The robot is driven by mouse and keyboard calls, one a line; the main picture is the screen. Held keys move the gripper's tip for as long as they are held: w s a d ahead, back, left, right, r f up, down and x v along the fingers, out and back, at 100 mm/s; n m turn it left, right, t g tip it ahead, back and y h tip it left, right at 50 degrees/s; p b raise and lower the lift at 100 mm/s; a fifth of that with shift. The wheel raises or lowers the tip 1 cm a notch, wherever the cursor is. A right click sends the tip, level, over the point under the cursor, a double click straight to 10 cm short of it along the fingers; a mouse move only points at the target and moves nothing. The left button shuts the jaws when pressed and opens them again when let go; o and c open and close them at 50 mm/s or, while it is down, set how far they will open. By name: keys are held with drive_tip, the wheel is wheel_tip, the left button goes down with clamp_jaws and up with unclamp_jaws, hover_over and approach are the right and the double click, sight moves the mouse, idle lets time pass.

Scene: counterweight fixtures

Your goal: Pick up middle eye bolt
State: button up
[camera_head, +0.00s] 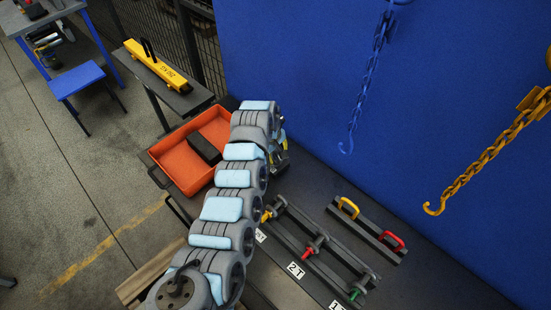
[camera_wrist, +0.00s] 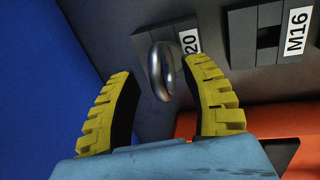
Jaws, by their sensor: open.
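A grey metal eye bolt (camera_wrist: 154,72) shows in the wrist view as a ring in front of a dark surface, beside a label (camera_wrist: 190,40) partly hidden and reading "20". My gripper (camera_wrist: 160,72) has its two yellow fingers spread, one on each side of the ring. A gap shows on both sides, so the fingers look clear of it. In the head view my gripper (camera_head: 281,155) is mostly hidden behind my arm, and I cannot make out the eye bolt there.
A dark block with an "M16" label (camera_wrist: 297,31) is to the right in the wrist view. An orange tray (camera_head: 165,150) stands left of my arm. A rack holds yellow, red (camera_head: 310,248) and green-marked pieces. A blue hook (camera_head: 345,147) and a yellow hook (camera_head: 434,208) hang at the right.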

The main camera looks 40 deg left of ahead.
drive_tip(key=shift+f, duration=0.1)
clamp_jaws()
idle(0.5)
drive_tip(key=shift+w+r, duration=0.1)
drive_tip(key=shift+r, duration=1.45)
drive_tip(key=s+d+r+p, duration=0.8)
drive_tip(key=s+d+r, duration=0.1)
drive_tip(key=s+r, duration=0.1)
drive_tip(key=shift+s, duration=0.35)
